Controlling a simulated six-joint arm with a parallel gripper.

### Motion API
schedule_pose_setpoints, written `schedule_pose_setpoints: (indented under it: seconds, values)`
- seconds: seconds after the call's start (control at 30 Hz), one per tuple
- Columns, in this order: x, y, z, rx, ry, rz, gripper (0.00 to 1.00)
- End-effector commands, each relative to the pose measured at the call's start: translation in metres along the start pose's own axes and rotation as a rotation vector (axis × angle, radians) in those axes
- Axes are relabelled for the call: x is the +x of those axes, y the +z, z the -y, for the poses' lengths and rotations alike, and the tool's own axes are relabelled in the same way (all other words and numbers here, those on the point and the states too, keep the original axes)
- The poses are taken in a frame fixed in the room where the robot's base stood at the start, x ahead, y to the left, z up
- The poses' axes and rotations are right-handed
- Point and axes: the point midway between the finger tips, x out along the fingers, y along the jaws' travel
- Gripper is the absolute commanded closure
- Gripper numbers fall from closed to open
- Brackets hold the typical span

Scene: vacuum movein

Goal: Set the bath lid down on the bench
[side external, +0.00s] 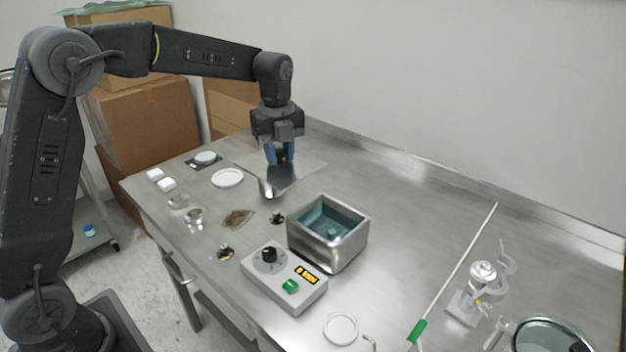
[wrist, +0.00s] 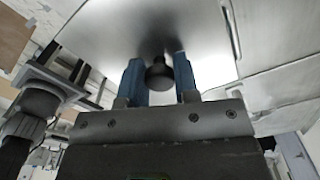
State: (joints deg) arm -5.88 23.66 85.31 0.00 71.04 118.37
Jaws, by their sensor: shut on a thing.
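The bath lid (side external: 282,181) is a shiny flat metal plate left of and behind the bath in the side view. It also fills the upper middle of the wrist view (wrist: 110,30). My gripper (side external: 280,156) points down over it, its blue fingers shut on the lid's dark round knob (wrist: 159,76). In the wrist view the knob sits between the two fingertips (wrist: 158,70). Whether the lid touches the bench (side external: 400,190) or hangs just above it, I cannot tell. The square metal bath (side external: 342,256) stands uncovered, with bluish water inside.
A control box (side external: 284,277) stands in front of the bath. A white dish (side external: 227,177), a small scale (side external: 205,159) and glass dishes lie left of the lid. A rod (side external: 460,265) and a glass apparatus (side external: 482,275) are at the right. The bench behind the bath is clear.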

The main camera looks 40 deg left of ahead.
Motion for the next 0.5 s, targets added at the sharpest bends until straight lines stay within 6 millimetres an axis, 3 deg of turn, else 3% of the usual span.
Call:
schedule_pose_setpoints:
  seconds: [0.13, 0.27, 0.37, 0.5]
  values:
    - [-0.003, 0.003, -0.002, 0.002, -0.001, 0.0, 0.99]
    - [0.003, -0.011, 0.017, 0.007, 0.0, -0.001, 0.99]
    - [0.013, -0.035, 0.045, 0.012, 0.002, -0.001, 0.99]
    - [0.034, -0.086, 0.089, 0.013, 0.003, -0.001, 0.99]
